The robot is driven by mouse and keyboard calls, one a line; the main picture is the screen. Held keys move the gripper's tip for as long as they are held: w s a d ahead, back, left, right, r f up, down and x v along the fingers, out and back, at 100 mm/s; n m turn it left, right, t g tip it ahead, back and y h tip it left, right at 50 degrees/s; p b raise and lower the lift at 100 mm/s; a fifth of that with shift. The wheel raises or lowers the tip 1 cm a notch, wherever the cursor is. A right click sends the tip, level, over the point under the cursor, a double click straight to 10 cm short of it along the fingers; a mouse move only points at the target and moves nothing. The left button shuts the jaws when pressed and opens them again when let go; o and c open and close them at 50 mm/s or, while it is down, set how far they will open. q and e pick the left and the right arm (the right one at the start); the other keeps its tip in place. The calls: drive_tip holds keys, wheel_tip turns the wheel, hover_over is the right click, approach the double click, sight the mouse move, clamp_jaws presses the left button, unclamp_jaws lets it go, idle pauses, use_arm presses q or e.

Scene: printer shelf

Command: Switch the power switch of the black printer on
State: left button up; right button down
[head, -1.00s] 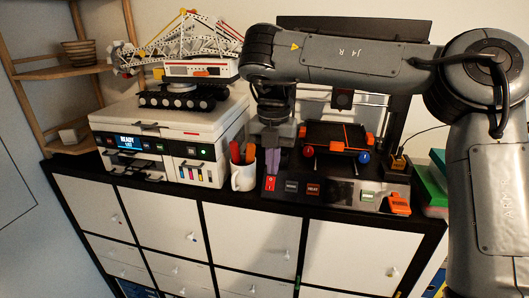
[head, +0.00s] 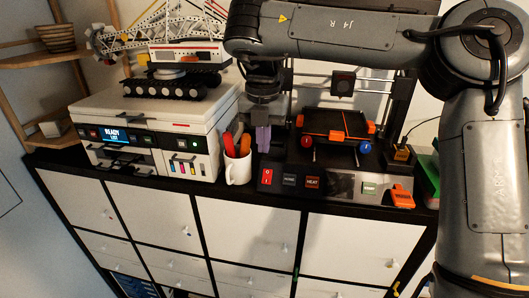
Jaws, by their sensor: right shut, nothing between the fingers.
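The black printer (head: 330,183) is an open-frame machine at the right of the cabinet top. Its power switch (head: 267,176) is a red rocker at the left end of the front panel. Which side of the rocker is pressed is too small to tell. My right gripper (head: 263,150) points down with its fingers together and empty. It is above and slightly left of the switch in the picture, apart from it. My left gripper is not in view.
A white mug (head: 238,168) with red and orange items stands just left of the panel. A white printer (head: 150,120) carries a crane model (head: 180,60). An orange part (head: 401,196) sits at the panel's right end. The cabinet front edge is close.

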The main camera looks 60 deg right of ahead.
sight(265, 172)
drive_tip(key=f, duration=0.3)
drive_tip(key=d+f, duration=0.1)
drive_tip(key=f, duration=0.3)
drive_tip(key=d+f+p, duration=0.1)
drive_tip(key=f, duration=0.2)
drive_tip(key=shift+w+d+f, duration=0.1)
drive_tip(key=shift+w+f, duration=0.3)
drive_tip(key=shift+w+d+f, duration=0.1)
drive_tip(key=shift+d+f, duration=0.35)
drive_tip(key=shift+f, duration=0.1)
